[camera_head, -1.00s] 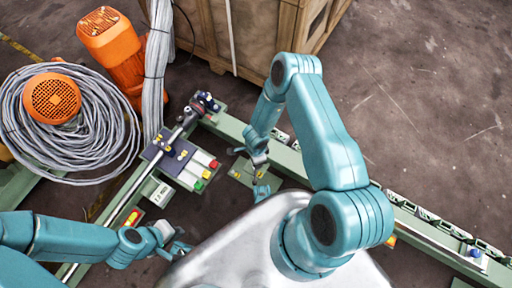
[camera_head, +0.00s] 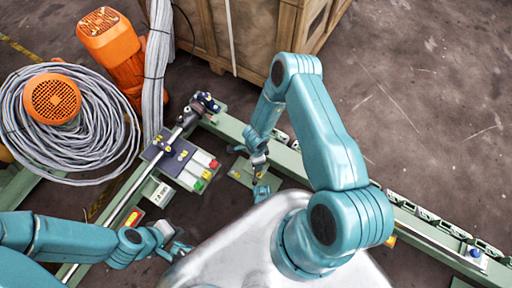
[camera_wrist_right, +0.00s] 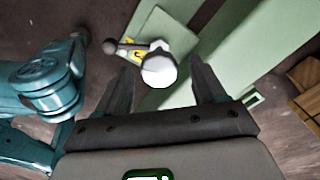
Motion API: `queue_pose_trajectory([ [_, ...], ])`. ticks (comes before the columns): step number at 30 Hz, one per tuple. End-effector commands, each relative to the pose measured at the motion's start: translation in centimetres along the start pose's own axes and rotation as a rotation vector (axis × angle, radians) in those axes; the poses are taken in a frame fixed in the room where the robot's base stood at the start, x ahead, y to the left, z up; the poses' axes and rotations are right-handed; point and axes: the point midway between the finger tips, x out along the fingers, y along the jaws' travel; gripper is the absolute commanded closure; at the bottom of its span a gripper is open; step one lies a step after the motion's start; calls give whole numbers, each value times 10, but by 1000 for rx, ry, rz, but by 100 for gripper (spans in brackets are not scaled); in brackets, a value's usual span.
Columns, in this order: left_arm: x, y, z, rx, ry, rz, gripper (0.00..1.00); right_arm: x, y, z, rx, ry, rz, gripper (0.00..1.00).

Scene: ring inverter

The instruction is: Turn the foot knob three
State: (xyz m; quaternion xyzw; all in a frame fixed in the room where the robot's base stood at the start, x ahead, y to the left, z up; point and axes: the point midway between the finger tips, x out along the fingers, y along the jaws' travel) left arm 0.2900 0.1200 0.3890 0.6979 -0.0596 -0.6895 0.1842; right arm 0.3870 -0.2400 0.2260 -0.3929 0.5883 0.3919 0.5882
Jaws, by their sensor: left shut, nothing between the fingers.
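A pale, round-topped knob (camera_wrist_right: 159,70) shows in the right wrist view above a green foot plate (camera_wrist_right: 152,32). A lever with a dark ball end (camera_wrist_right: 110,46) and a yellow label (camera_wrist_right: 137,54) lie beside it. My right gripper (camera_wrist_right: 162,66) is open, with one finger on each side of the pale knob in that view; contact cannot be told. In the head view my right gripper (camera_head: 259,170) hangs over the small green plate (camera_head: 241,180), partly hiding it. My left gripper (camera_head: 178,247) is shut and empty, at the lower left. No number on a knob is readable.
A green beam (camera_head: 420,222) with a rail runs to the lower right. A panel with red, green and yellow buttons (camera_head: 200,173) stands left of the plate. Coiled grey cable (camera_head: 105,125), orange motors (camera_head: 110,35) and a wooden crate (camera_head: 250,30) lie behind.

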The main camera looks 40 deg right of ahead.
Motion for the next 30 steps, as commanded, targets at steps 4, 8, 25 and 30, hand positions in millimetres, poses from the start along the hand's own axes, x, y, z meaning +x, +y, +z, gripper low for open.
queue_pose_trajectory([
  [4,0,0,0,0,0,0,100,-1,0,0,-1,-1,0,30],
  [8,-6,2,0,0,0,0,100,-13,-1,0,-1,-1,-1,30],
  [25,-58,21,1,0,0,0,100,-148,0,0,0,-1,-1,30],
  [30,-62,22,1,0,0,0,100,-162,0,0,-1,-1,0,30],
])
